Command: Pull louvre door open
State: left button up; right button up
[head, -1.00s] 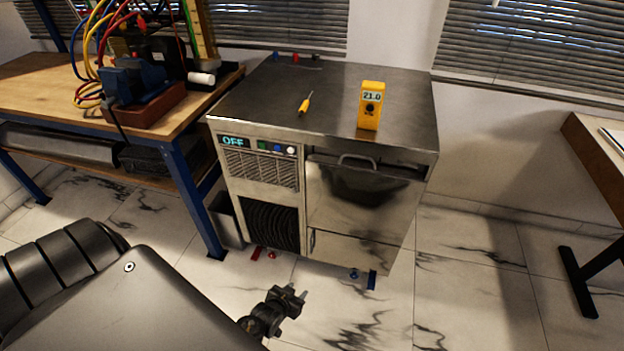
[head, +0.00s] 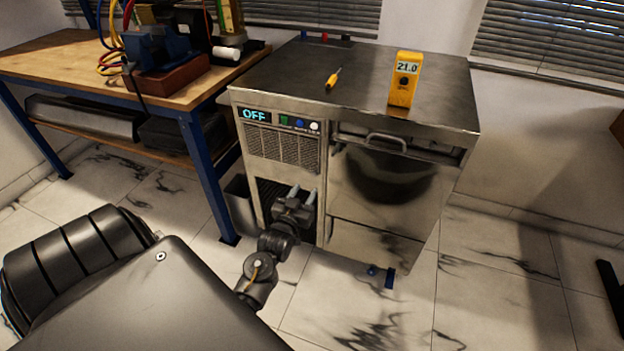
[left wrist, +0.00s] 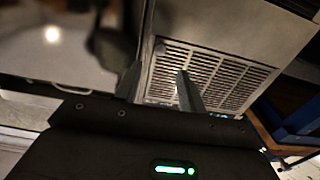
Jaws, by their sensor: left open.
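The steel cabinet (head: 378,215) has a pale louvred panel (head: 283,148) at its upper left front, under the OFF display. In the left wrist view the fingers (left wrist: 160,86) show in front of a louvred panel (left wrist: 210,76); contact cannot be made out. My right gripper is not in view.
A yellow meter (head: 404,80) reading 21.0 and a yellow-handled tool (head: 333,79) are on the cabinet top. A wooden bench (head: 75,62) with blue legs stands close on the left.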

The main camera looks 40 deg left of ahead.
aim_at(314, 174)
pick_arm(q)
jog(key=x, duration=0.6)
jog(key=shift+f+b, duration=0.1)
jog(key=shift+b, duration=0.3)
jog(key=shift+w+a, duration=0.2)
jog(key=shift+w, duration=0.3)
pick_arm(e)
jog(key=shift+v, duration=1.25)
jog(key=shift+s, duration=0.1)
pick_arm(q)
jog(key=shift+c, duration=0.4)
grip_shut()
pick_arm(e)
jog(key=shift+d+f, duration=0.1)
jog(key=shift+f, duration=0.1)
